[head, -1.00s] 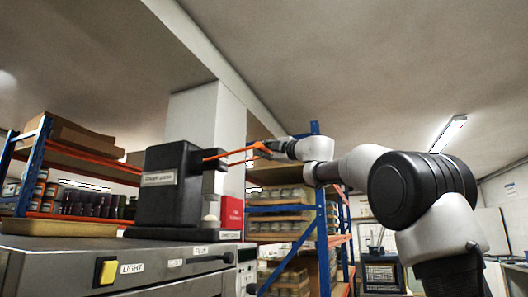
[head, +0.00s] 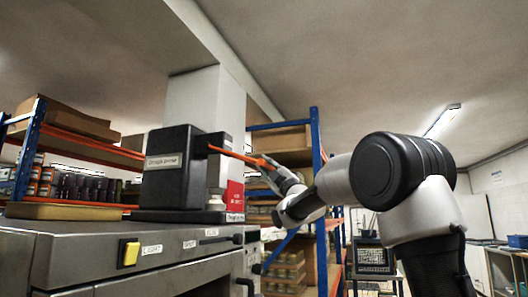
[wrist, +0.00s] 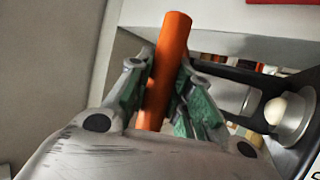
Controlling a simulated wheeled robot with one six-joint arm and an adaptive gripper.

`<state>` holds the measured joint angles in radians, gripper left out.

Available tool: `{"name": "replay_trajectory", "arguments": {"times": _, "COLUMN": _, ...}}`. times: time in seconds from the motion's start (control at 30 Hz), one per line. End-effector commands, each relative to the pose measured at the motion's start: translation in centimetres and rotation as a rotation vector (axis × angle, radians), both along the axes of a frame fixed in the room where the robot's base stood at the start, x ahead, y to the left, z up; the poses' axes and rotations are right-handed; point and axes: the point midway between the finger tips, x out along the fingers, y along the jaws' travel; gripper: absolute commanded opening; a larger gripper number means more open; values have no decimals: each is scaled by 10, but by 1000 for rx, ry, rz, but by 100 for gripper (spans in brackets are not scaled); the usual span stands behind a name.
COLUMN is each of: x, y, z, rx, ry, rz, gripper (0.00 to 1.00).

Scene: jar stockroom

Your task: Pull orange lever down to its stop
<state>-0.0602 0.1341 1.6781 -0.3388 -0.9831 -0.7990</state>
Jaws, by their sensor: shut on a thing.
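The orange lever (head: 235,154) sticks out to the right from the top of a black press (head: 170,172) in the head view. It slopes down to the right, with its outer end at my gripper (head: 271,167). In the wrist view the orange lever (wrist: 173,42) stands as a rod between the two green-padded fingers of my gripper (wrist: 157,88). The fingers are shut on it from both sides. The lever's pivot is hidden by the press body in the head view.
A red box (head: 235,194) is beside the press. A pale round knob (wrist: 276,110) shows at right in the wrist view. Shelves with blue posts (head: 318,190) stand behind.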

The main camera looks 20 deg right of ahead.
Motion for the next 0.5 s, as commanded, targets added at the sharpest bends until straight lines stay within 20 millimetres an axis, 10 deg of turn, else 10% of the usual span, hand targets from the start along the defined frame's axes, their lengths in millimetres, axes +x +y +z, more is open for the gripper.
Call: {"name": "replay_trajectory", "arguments": {"times": 0.5, "x": 32, "y": 44, "z": -87, "rx": 125, "ry": -84, "rz": 4, "gripper": 0}}
